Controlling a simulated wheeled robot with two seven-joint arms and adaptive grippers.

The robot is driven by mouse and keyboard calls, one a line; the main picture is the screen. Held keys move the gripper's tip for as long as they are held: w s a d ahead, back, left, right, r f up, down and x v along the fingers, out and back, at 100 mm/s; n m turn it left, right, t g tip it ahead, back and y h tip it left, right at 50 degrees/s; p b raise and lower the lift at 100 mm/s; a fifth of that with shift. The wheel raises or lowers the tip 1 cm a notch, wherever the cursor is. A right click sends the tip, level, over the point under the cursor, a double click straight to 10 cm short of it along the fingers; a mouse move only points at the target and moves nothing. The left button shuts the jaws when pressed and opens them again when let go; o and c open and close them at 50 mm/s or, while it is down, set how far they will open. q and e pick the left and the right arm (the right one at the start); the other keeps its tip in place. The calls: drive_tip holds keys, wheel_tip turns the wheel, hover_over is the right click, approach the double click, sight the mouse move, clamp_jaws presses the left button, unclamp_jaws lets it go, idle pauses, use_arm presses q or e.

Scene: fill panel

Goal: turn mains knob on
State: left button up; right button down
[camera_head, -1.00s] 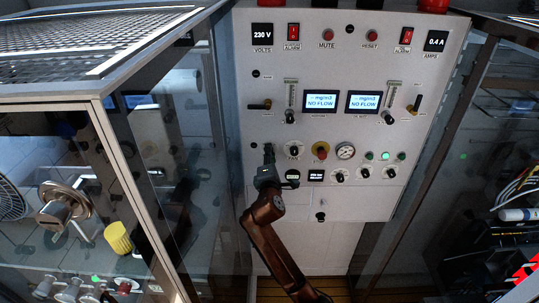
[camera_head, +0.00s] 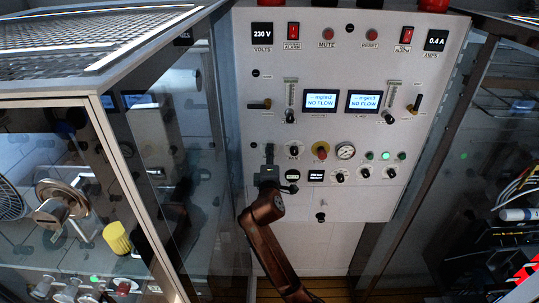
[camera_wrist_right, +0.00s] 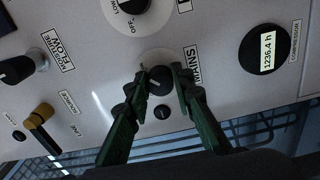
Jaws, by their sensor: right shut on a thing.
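The mains knob (camera_wrist_right: 158,82) is a small black round knob with a pale mark on a light disc, beside a label whose letters read MAINS, partly covered by a finger. My right gripper (camera_wrist_right: 160,79) has a green-looking finger on each side of it and is shut on it. In the head view my right gripper (camera_head: 268,154) reaches up to the lower left of the grey panel (camera_head: 345,105) and hides the knob there. The knob's exact angle is hard to tell. My left gripper is not in view.
In the wrist view a larger black-and-white knob (camera_wrist_right: 130,8) and a round hour meter (camera_wrist_right: 265,48) sit close by. A yellow-and-red button (camera_head: 320,150) and a pressure gauge (camera_head: 345,151) are right of my gripper. Glass-sided cabinets (camera_head: 110,180) flank the panel. Both screens (camera_head: 321,101) read NO FLOW.

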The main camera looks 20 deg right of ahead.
drive_tip(key=c, duration=1.7)
unclamp_jaws()
drive_tip(key=shift+o, duration=0.2)
drive_tip(key=shift+s, duration=0.1)
drive_tip(key=v, duration=1.1)
drive_tip(key=shift+s+a, duration=0.2)
drive_tip(key=shift+s, duration=0.15)
